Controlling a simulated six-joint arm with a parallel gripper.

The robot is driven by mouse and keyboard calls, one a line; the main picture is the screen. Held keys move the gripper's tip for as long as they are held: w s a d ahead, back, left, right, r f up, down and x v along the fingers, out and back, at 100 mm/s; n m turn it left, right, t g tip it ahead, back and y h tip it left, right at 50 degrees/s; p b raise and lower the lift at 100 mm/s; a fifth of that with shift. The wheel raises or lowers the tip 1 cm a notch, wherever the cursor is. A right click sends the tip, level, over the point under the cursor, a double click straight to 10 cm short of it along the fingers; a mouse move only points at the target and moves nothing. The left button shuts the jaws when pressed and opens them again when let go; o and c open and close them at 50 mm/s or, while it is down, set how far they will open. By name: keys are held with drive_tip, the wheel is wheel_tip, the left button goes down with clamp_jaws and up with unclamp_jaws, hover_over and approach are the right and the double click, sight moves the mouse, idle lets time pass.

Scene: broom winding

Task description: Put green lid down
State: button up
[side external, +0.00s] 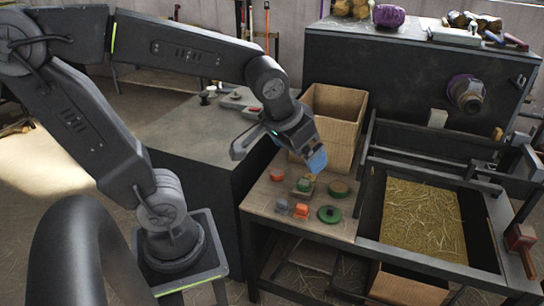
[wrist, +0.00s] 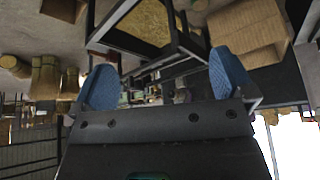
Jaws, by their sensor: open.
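A green round lid (side external: 329,214) lies flat near the front edge of a small wooden work table (side external: 262,208) in the side view. A second round piece (side external: 339,188), brown on top with a greenish rim, lies just behind it. My gripper (side external: 317,160) hangs above the back of these pieces, its blue fingertips pointing down. In the wrist view, my gripper (wrist: 164,82) has its two blue fingers wide apart with nothing held between them. The green lid cannot be made out clearly in the wrist view.
Orange pieces (side external: 277,174) (side external: 302,210) and a small greenish block (side external: 304,185) share the table. A tall cardboard box (side external: 334,115) stands close behind. A straw-filled tray (side external: 422,220) with rails around it lies to the right, beside a dark machine housing (side external: 415,75).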

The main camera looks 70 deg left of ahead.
drive_tip(key=s+d+r+m+h, duration=0.1)
drive_tip(key=s+d+m, duration=0.1)
drive_tip(key=s, duration=0.5)
drive_tip(key=shift+d+r+m+t, duration=0.3)
drive_tip(key=shift+d, duration=0.2)
